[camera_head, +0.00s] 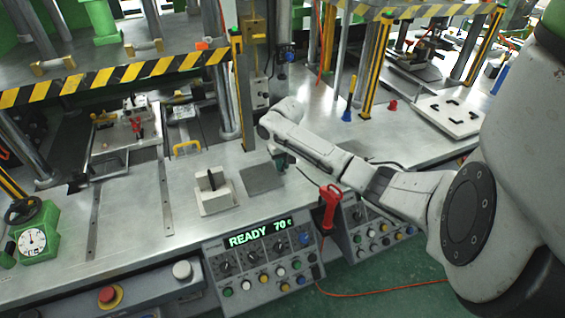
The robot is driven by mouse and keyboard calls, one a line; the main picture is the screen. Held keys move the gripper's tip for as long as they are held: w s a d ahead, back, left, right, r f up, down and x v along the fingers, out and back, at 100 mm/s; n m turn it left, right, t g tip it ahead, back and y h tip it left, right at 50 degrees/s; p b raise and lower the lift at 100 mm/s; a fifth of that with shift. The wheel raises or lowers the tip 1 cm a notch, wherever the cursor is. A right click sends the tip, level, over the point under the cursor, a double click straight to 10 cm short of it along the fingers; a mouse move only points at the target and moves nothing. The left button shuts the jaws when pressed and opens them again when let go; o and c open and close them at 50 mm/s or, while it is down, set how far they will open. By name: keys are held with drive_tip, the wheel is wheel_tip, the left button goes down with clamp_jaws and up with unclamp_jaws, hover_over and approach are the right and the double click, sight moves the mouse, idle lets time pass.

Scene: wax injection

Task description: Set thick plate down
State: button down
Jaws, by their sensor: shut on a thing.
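A flat grey square plate (262,178), which looks like the thick plate, lies level at the metal bench top, right of a pale block. My gripper (282,163) points down at the plate's back right edge and is shut on it. The fingertips are small and dark here, and the grip itself is partly hidden. I cannot tell whether the plate's underside touches the bench or sits just above it.
The pale block (216,201) with a dark upright piece stands close left of the plate. The control panel (262,262) reading READY 70 is in front. A red-handled tool (329,205) stands at right. The bench (125,215) is clear further left.

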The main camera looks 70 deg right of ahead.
drive_tip(key=c, duration=1.1)
unclamp_jaws()
wheel_tip(320, 180, up, 12)
drive_tip(key=s+a+b, duration=0.1)
drive_tip(key=w+a+f+n+t+y, duration=0.1)
drive_tip(key=w+a+f, duration=0.1)
drive_tip(key=w+a, duration=0.45)
drive_tip(key=w+a+f+n+t, duration=0.1)
drive_tip(key=w+a+f+n, duration=0.15)
drive_tip(key=a, duration=0.65)
drive_tip(key=w+a+f+n+y, duration=0.15)
drive_tip(key=a+f, duration=0.25)
drive_tip(key=a, duration=0.9)
drive_tip(key=s+a+f+n, duration=0.2)
drive_tip(key=s+a+f, duration=0.3)
drive_tip(key=s+a, duration=0.4)
drive_tip(key=s+f+n+g+h, duration=0.1)
drive_tip(key=s+f+n+g, duration=0.1)
drive_tip(key=s, duration=1.1)
drive_tip(key=shift+a+h, duration=0.35)
drive_tip(key=shift+a, duration=0.05)
